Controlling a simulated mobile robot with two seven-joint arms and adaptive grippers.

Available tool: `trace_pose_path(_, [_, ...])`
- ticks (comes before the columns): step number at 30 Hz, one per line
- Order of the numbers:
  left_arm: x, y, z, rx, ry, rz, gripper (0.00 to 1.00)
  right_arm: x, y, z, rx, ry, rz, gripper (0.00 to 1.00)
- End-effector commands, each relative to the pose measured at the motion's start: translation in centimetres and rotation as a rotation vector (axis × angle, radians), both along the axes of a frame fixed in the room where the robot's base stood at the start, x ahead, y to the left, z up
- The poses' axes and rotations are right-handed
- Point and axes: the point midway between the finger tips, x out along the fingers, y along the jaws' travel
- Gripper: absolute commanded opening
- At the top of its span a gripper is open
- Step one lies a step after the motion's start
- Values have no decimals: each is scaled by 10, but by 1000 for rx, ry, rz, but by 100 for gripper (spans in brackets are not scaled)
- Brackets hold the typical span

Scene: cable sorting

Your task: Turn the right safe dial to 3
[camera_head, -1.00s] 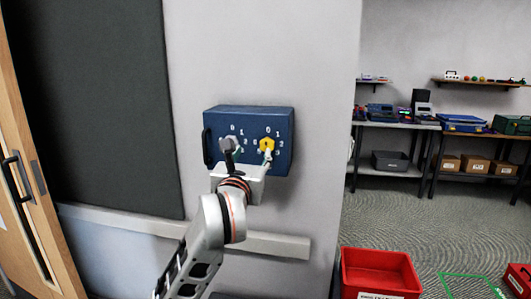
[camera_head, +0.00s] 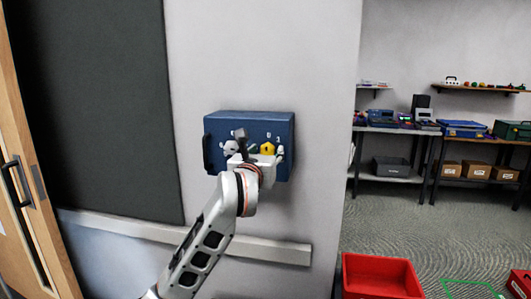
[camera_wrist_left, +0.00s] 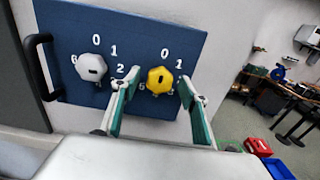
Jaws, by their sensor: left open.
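A blue safe (camera_head: 222,122) is mounted on the pale wall, with a grey left dial (camera_head: 231,147) and a yellow right dial (camera_head: 267,149). In the left wrist view the yellow dial (camera_wrist_left: 160,80) lies between the two green-padded fingers of my left gripper (camera_wrist_left: 158,100). The fingers are spread apart, and clear gaps show between them and the dial. The grey dial (camera_wrist_left: 91,67) is outside, left of the left finger. The digits 0 and 1 show above the yellow dial; its other digits are partly hidden by the fingers. My right gripper is not seen.
The safe has a black handle (camera_wrist_left: 38,65) on its left side. A red bin (camera_head: 380,272) stands on the floor at lower right. Shelves with boxes stand along the far right wall. The wall around the safe is clear.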

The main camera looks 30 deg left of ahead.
Motion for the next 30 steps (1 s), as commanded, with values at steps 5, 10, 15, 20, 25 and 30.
trace_pose_path(5, [0,0,0,0,0,0,29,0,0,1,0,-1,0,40])
trace_pose_path(10, [0,0,0,1,0,0,6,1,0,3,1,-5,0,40])
trace_pose_path(15, [0,0,0,8,2,0,7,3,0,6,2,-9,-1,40])
trace_pose_path(20, [0,0,2,47,11,1,7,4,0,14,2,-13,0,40])
trace_pose_path(25, [0,0,4,138,34,1,7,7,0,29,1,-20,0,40])
trace_pose_path(30, [0,-1,4,275,69,1,7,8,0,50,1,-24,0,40])
